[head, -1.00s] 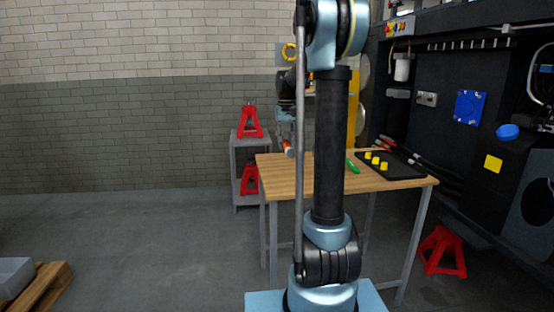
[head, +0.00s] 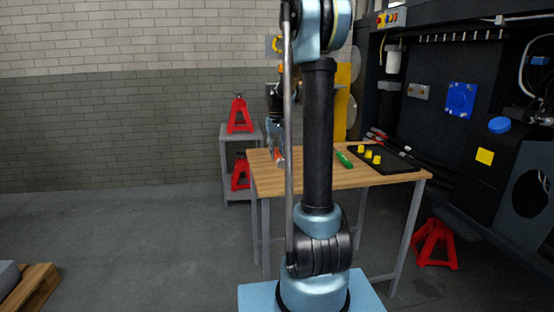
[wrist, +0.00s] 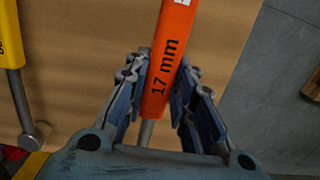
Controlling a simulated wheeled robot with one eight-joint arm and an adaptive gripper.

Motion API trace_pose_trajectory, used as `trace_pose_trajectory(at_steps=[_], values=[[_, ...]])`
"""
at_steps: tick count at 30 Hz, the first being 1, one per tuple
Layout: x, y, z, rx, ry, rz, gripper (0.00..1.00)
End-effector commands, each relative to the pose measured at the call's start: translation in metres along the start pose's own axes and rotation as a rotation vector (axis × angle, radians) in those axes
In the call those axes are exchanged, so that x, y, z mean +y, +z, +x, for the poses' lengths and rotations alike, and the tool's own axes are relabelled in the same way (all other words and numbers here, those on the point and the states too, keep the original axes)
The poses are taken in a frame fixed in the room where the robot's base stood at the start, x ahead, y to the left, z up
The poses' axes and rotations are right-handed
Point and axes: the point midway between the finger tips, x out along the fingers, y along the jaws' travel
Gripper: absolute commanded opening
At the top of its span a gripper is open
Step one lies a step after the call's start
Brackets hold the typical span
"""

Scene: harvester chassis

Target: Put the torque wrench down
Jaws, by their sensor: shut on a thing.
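The torque wrench has an orange handle (wrist: 168,60) marked "17 mm" and a metal shaft. My gripper (wrist: 161,88) is shut on it, one finger pad on each side of the handle in the wrist view. In the head view my gripper (head: 275,138) is over the left part of the wooden table (head: 358,179), and the orange handle (head: 280,159) shows small and low by the tabletop. I cannot tell whether the wrench touches the wood. My arm column hides part of the table.
A yellow-handled tool (wrist: 13,50) lies left of the wrench in the wrist view. A green-handled tool (head: 344,159) and a black tray (head: 398,161) with yellow pieces (head: 368,154) are on the table. Red stands (head: 239,117) occupy a grey shelf (head: 231,160) behind.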

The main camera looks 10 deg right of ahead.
Motion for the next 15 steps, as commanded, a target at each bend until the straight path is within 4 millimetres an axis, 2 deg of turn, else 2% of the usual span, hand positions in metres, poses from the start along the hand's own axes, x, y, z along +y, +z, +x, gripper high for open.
trace_pose_trajectory(at_steps=[4,11,12,14,15], values=[[-0.001,-0.001,0.019,0.000,0.000,-0.001,0.00],[-0.001,-0.001,0.022,0.000,0.000,-0.001,0.00],[-0.001,-0.001,0.022,0.000,0.000,-0.001,0.28],[-0.001,-0.001,0.022,0.000,0.000,-0.001,0.42],[-0.001,-0.001,0.022,0.000,0.000,-0.001,0.44]])
